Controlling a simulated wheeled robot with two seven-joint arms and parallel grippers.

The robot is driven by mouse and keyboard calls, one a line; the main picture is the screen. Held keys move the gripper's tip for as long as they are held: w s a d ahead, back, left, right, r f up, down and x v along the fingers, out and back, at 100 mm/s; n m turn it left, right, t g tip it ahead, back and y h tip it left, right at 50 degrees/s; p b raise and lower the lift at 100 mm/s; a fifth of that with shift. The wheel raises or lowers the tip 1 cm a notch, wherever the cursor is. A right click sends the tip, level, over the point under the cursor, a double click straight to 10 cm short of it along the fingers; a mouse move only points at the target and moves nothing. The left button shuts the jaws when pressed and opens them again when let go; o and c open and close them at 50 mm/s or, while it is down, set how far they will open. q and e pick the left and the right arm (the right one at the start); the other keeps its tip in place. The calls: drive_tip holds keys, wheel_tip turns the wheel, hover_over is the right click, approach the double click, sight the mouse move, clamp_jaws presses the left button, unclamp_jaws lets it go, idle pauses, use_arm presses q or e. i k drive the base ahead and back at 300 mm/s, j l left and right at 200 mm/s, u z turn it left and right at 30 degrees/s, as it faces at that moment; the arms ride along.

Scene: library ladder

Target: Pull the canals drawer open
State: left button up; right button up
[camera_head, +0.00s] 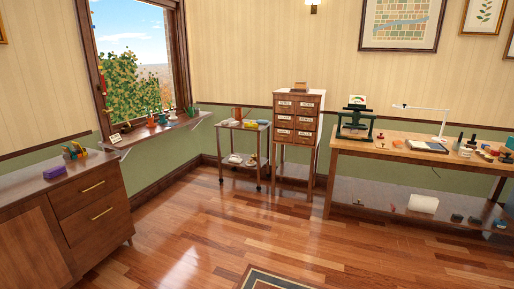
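A wooden card-file cabinet (321,122) stands on a tall legged stand against the far wall, right of the middle. Its front has small drawers in two columns and three rows, each with a pale label. The labels are too small to read with certainty, so I cannot tell which one is the canals drawer. All the drawer fronts look flush with the cabinet. Neither of my grippers is in view.
A small cart (238,126) with objects stands just left of the cabinet. A long workbench (385,154) with a press and tools is on the right. A low wooden cabinet (90,212) is at the left. The wood floor (220,230) between is open, with a rug (262,280) at the bottom.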

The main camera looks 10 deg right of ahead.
sight(281, 134)
drive_tip(key=i+l+z, duration=0.1)
drive_tip(key=i, duration=0.75)
drive_tip(key=i+l+z, duration=0.15)
drive_tip(key=i, duration=0.7)
drive_tip(key=i+z, duration=0.1)
drive_tip(key=i, duration=0.8)
drive_tip(key=i+z, duration=0.1)
drive_tip(key=i, duration=0.75)
drive_tip(key=i+j+z, duration=0.15)
drive_tip(key=i, duration=0.7)
